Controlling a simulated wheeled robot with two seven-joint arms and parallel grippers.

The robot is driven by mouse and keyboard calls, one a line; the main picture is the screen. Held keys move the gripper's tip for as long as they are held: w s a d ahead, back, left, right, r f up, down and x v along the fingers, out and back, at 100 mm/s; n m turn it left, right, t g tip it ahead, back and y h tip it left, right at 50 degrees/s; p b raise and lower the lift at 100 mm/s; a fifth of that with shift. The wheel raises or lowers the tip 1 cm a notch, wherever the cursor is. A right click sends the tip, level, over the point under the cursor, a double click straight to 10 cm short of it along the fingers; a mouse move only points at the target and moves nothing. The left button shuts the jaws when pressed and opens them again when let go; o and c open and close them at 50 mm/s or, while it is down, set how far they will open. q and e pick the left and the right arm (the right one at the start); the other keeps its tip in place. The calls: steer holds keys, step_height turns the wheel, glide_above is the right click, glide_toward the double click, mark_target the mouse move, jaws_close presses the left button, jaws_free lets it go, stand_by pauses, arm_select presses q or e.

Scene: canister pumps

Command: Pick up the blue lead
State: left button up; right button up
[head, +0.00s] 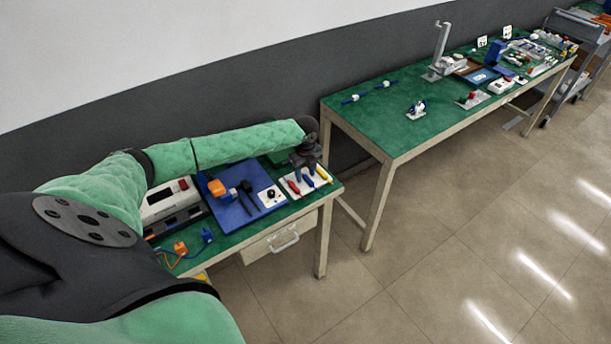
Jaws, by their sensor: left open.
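The blue lead (308,181) lies on a white plate (297,194) near the right end of the near green table, between a red lead (294,187) and a yellow lead (322,174). My left gripper (308,169) is just above the plate, pointing down over the blue lead's far end. It is open; its dark fingers are small here, and I cannot tell whether they touch the lead. My right gripper is not in view.
Left of the plate stand a blue board (234,212) with an orange part and black pieces, and a grey-white instrument (172,207). An orange and blue cable (182,249) lies in front. A second green table (400,135) stands to the right, across a gap.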

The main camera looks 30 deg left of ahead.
arm_select(q)
jaws_close()
stand_by(0.4)
